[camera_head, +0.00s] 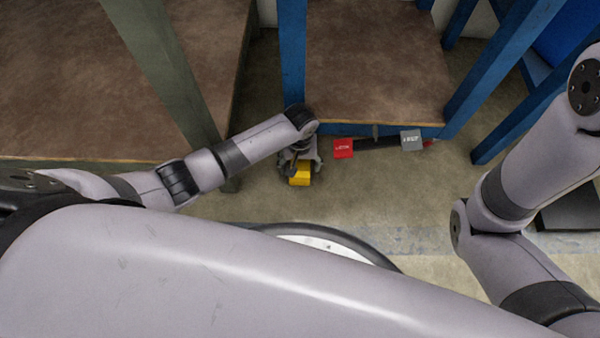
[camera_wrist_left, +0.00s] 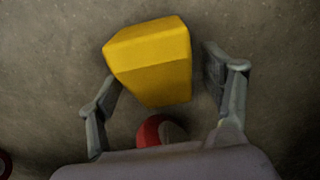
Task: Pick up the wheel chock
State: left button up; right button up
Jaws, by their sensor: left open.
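The wheel chock is a yellow block (camera_head: 300,174) on the concrete floor in the head view, partly hidden by my left gripper (camera_head: 300,160). In the left wrist view the yellow chock (camera_wrist_left: 152,60) sits between and beyond the two fingers of my left gripper (camera_wrist_left: 165,85). The fingers are spread, with a gap visible on the right side; on the left, the finger is close to the chock's edge, and I cannot tell if it touches. My right gripper is not in view; only my right arm shows in the head view.
A red block (camera_head: 343,148) and a grey block (camera_head: 411,140) lie by the blue-framed table (camera_head: 375,65). A brown-topped table (camera_head: 80,80) stands at left. A red round thing (camera_wrist_left: 160,130) shows below the chock in the wrist view.

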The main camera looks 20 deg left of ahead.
pick_arm(q)
jog(key=shift+f, duration=0.1)
jog(key=shift+c, duration=0.3)
jog(key=c, duration=1.3)
jog(key=shift+c, duration=0.7)
